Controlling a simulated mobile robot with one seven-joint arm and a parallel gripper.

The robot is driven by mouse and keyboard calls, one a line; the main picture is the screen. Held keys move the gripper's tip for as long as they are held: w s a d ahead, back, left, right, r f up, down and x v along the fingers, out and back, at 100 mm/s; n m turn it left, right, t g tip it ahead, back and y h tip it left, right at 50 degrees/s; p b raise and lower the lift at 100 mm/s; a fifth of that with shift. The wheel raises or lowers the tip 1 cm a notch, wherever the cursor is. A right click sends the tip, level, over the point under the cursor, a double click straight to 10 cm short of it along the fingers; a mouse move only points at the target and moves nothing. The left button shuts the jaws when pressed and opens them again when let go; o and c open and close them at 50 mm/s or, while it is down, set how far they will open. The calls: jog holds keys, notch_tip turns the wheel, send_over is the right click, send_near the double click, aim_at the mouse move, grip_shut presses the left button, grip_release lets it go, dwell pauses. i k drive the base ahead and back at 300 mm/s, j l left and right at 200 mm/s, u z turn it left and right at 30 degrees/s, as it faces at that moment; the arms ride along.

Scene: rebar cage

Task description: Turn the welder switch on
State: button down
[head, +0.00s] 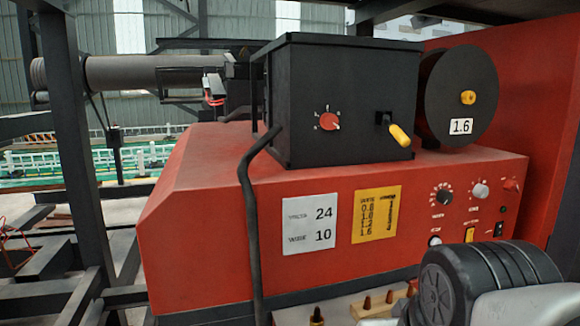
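The red welder (190,230) fills the middle of the head view. Its front right carries a control panel with a small black switch (499,229), a yellow switch (470,235) and several knobs. Which one is the welder switch, and whether it is on or off, I cannot tell. A black box (345,75) on top has a red rotary knob (329,121) and a lever with a yellow handle (399,135). Part of my arm is at the bottom right, just below the panel, and may hide its lower part. My gripper is not in view.
A black spool (470,75) marked 1.6 stands on the welder beside the box. A black cable (250,215) hangs down the front. Several copper-coloured tips (388,297) stand at the bottom edge. Dark metal posts (70,130) are at the left.

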aim_at(510, 186)
jog(key=z, duration=1.25)
